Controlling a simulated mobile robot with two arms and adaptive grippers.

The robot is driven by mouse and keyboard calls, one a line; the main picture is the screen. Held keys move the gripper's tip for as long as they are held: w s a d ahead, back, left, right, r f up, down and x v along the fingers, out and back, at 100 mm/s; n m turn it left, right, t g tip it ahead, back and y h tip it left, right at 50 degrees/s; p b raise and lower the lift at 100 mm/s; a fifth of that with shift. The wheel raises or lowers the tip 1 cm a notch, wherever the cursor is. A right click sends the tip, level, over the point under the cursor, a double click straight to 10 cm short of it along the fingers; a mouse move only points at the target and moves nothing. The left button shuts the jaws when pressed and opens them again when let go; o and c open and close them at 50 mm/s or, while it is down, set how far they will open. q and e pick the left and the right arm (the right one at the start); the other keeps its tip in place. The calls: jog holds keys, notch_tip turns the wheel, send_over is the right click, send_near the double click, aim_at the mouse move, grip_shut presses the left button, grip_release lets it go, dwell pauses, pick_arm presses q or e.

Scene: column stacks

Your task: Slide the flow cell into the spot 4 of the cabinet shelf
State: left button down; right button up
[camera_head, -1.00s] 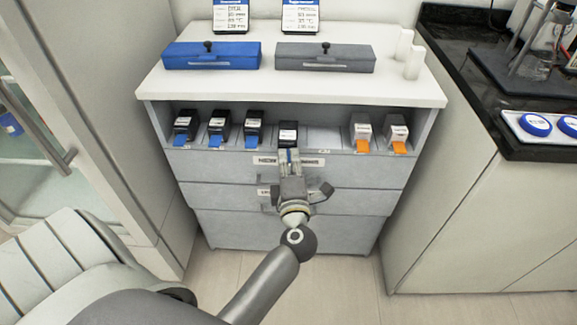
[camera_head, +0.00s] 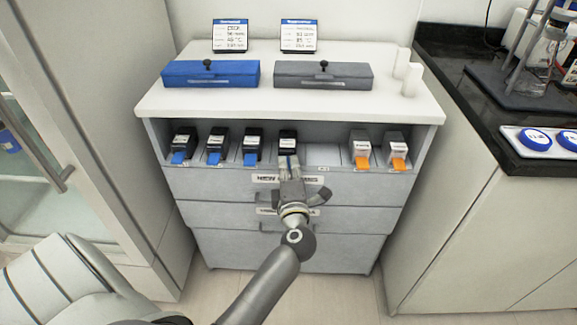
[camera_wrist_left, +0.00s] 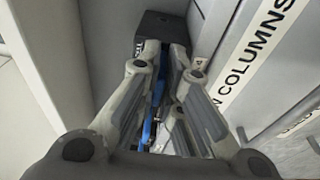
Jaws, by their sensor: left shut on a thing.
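The flow cell (camera_head: 288,141) is a black box with a white label and a blue tab. It stands in the shelf's fourth slot from the left, roughly level with its black neighbours. My left gripper (camera_head: 287,165) reaches in from the front and is shut on the flow cell's front end. In the left wrist view the dark flow cell (camera_wrist_left: 153,25) shows beyond the fingers, with blue between them (camera_wrist_left: 150,118). The cabinet shelf (camera_head: 325,156) is the open row under the white top. How deep the flow cell sits is hard to tell. My right gripper is not in view.
Three black boxes with blue tabs (camera_head: 216,142) stand left of the flow cell. Labelled drawers (camera_head: 230,185) lie below. A blue case (camera_head: 210,74) and grey case (camera_head: 323,75) sit on top.

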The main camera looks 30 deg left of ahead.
pick_arm(q)
jog(key=c, duration=1.5)
grip_release()
jog(key=shift+s, duration=0.1)
